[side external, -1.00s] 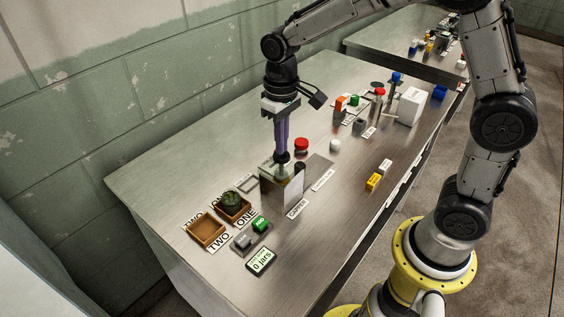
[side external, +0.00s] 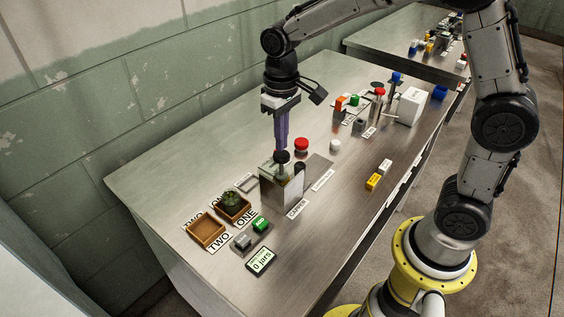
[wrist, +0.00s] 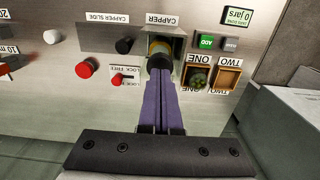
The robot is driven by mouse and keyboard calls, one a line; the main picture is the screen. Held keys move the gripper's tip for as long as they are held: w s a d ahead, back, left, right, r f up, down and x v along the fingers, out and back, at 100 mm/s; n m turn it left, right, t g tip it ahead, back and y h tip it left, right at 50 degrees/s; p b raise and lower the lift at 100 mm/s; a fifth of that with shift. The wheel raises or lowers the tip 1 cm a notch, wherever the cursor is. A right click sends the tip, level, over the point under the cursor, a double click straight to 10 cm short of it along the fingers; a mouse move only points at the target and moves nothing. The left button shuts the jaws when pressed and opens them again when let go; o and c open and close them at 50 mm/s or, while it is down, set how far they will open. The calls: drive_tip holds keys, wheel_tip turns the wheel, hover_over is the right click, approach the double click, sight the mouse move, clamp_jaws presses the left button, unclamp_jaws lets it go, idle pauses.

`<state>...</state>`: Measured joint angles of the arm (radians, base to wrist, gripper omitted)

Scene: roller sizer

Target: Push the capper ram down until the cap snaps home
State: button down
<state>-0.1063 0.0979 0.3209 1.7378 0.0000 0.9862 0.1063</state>
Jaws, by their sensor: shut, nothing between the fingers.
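My gripper (side external: 282,148) points straight down with purple fingers shut and empty. Its tips are right over the knob, touching or almost touching; I cannot tell which. In the wrist view, my gripper (wrist: 158,66) meets the dark ram top, with a yellowish part (wrist: 158,47) of the capper behind it. The cap and any jar under the ram are hidden.
A red knob (side external: 301,145) and a white knob (side external: 335,146) stand behind the capper. Two wooden trays (side external: 206,244) are at the left, one holding a jar with green contents (side external: 232,200). Green and grey buttons (side external: 260,224) and a "0 jars" display (side external: 261,262) lie in front.

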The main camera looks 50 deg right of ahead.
sight(282, 154)
drive_tip(key=shift+r, duration=2.5)
drive_tip(key=s+d+r+t, duration=0.3)
drive_tip(key=s+r+t, duration=0.1)
drive_tip(key=s+r, duration=0.55)
drive_tip(key=s+d+f+t, duration=0.1)
drive_tip(key=s+f, duration=0.4)
drive_tip(key=s, duration=0.6)
drive_tip(key=shift+s+f+t, duration=0.3)
drive_tip(key=shift+f, duration=0.05)
